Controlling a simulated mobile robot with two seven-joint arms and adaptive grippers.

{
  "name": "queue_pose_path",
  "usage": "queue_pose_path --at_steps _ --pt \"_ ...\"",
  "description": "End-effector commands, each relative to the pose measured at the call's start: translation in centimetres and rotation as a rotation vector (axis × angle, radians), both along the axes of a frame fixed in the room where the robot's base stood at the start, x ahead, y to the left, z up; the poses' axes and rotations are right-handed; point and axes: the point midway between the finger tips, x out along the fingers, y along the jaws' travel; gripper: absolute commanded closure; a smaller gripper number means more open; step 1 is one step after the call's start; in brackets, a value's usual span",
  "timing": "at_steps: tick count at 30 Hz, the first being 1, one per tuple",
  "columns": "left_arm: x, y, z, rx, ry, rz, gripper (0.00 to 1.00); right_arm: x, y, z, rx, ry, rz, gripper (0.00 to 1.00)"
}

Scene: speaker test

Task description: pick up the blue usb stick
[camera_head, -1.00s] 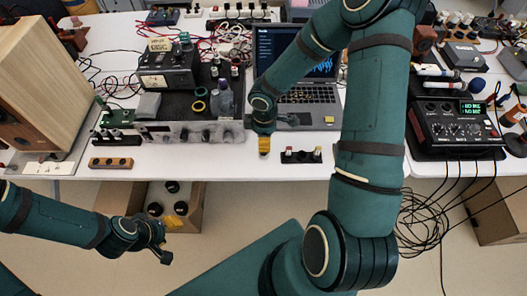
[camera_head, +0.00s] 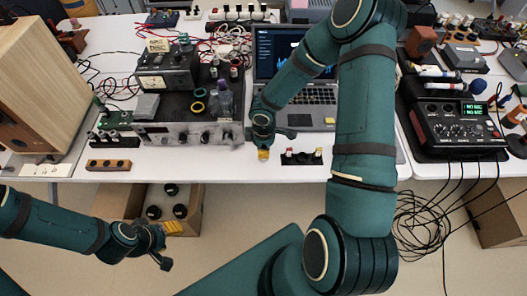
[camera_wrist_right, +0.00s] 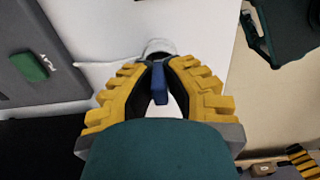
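The blue usb stick (camera_wrist_right: 159,84) shows in the right wrist view, between the yellow, black-padded fingers of my right gripper (camera_wrist_right: 160,72). The fingers are closed in on its sides and appear to grip it. In the head view my right gripper (camera_head: 263,154) is low at the table's front edge, in front of the laptop; the stick cannot be made out there. My left gripper (camera_head: 166,246) is open and empty in front of the table, near the floor box.
A laptop (camera_head: 310,97) stands behind my right gripper. A small black holder with light knobs (camera_head: 301,157) is close on its right. A metal-fronted device (camera_head: 190,134) stands left, a mixer (camera_head: 460,130) right. A cardboard box (camera_head: 192,222) with black round items is below.

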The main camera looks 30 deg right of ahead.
Motion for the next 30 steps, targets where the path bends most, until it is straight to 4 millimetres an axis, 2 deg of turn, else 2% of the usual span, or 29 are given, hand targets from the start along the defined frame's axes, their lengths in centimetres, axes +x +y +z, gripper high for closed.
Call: queue_pose_path --at_steps 11,14,24,30 --pt "0.0 0.0 0.2 0.000 -0.001 0.000 0.53 0.0 0.0 0.5 -0.001 -0.001 0.000 1.00" --pt "0.2 0.0 0.6 0.000 -0.003 0.002 0.53 0.0 0.0 1.9 -0.001 -0.002 -0.001 1.00" --pt "0.8 0.1 2.4 0.004 -0.016 0.013 0.53 0.0 0.0 8.2 -0.001 -0.003 -0.002 1.00" --pt "0.9 0.2 2.7 0.005 -0.020 0.016 0.53 0.0 0.0 9.9 -0.001 -0.001 0.001 1.00"
